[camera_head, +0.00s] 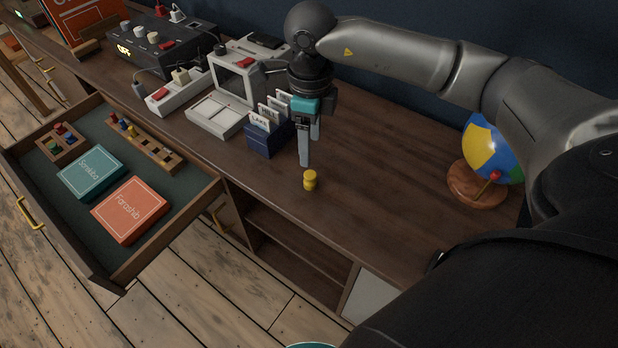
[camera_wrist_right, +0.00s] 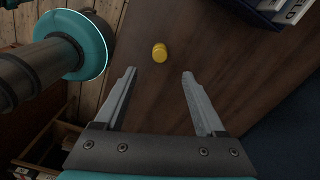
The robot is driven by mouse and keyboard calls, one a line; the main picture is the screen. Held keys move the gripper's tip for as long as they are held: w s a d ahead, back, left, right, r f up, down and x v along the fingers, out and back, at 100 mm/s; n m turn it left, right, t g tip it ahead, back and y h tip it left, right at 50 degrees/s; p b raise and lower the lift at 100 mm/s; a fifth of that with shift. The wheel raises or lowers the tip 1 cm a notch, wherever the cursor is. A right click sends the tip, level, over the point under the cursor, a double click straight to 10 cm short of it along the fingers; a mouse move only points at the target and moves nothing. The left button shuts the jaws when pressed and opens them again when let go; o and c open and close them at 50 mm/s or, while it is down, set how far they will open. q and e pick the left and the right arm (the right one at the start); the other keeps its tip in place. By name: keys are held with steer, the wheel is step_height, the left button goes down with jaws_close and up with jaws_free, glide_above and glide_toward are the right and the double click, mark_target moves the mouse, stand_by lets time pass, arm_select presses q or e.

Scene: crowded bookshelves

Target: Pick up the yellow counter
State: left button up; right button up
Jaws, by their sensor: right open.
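The yellow counter (camera_head: 310,180) is a small waisted piece standing on the brown wooden desktop, close to its front edge. My right gripper (camera_head: 310,147) is just behind and above it in the head view, fingers pointing down. In the right wrist view the counter (camera_wrist_right: 160,52) lies ahead of the fingertips, between their lines and apart from them. The right gripper (camera_wrist_right: 158,75) is open and empty there. My left gripper is not in the head view.
A dark blue card box (camera_head: 264,139) stands left of my right gripper. A grey device with a screen (camera_head: 236,82) is farther left. A globe (camera_head: 488,150) on a wooden base stands right. An open drawer (camera_head: 148,253) juts out front left. The desktop between counter and globe is clear.

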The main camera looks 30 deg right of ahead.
mark_target(310, 174)
step_height(310, 174, down, 4)
steer(key=shift+b, duration=0.5)
steer(key=shift+f+b, duration=0.35)
steer(key=shift+f, duration=0.7)
step_height(310, 174, down, 3)
steer(key=shift+f+b, duration=0.2)
steer(key=shift+b, duration=0.5)
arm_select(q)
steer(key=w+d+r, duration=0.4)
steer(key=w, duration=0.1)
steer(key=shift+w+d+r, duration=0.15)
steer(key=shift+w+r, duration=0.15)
arm_select(e)
steer(key=shift+f, duration=0.55)
steer(key=shift+c, duration=0.2)
jaws_close()
